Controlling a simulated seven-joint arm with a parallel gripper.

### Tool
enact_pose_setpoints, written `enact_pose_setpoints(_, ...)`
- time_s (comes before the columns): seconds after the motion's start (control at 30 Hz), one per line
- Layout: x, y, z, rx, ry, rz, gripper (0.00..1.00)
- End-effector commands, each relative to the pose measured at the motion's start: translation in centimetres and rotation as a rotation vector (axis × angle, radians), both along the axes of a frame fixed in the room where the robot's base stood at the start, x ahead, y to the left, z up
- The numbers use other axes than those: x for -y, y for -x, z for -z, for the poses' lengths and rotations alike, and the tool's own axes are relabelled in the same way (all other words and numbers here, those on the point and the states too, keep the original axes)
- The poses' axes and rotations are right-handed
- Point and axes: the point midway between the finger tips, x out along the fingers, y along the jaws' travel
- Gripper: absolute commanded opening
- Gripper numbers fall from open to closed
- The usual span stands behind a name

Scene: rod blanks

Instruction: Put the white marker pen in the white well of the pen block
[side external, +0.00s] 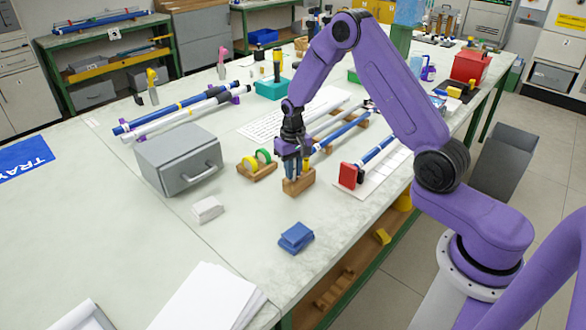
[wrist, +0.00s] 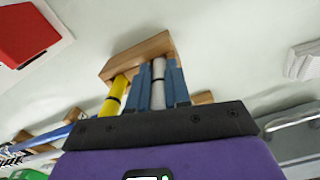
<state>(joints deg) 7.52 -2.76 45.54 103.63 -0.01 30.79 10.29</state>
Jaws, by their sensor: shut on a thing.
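The wooden pen block (side external: 299,185) stands near the front of the bench, and it also shows in the wrist view (wrist: 138,54). My gripper (side external: 291,170) is right over it, pointing down. In the wrist view my gripper's blue fingers (wrist: 159,83) are shut on the white marker pen (wrist: 158,88), which lies lengthwise between them. The pen's far end meets the block in the picture; I cannot tell how deep it sits in a well. A yellow pen (wrist: 114,96) stands at the block beside my fingers. The well colours are hidden.
A grey drawer box (side external: 178,160) stands to the left. A wooden holder with green and yellow tape rolls (side external: 257,162) is close behind the block. A red stop (side external: 348,175) with a blue rod is at right.

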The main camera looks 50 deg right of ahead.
Motion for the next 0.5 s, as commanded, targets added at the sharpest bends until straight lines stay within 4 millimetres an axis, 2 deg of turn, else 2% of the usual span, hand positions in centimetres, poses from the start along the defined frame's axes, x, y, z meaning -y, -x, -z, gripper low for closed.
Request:
enact_pose_setpoints(0.03, 0.0, 0.0, 0.17, 0.0, 0.0, 0.0, 0.0)
enact_pose_setpoints(0.07, -0.01, -0.01, 0.2, 0.0, 0.0, 0.0, 0.21)
enact_pose_setpoints(0.13, 0.0, -0.02, 0.16, 0.0, 0.0, 0.0, 0.43)
enact_pose_setpoints(0.5, -0.01, -0.01, -0.19, 0.001, 0.0, 0.0, 0.43)
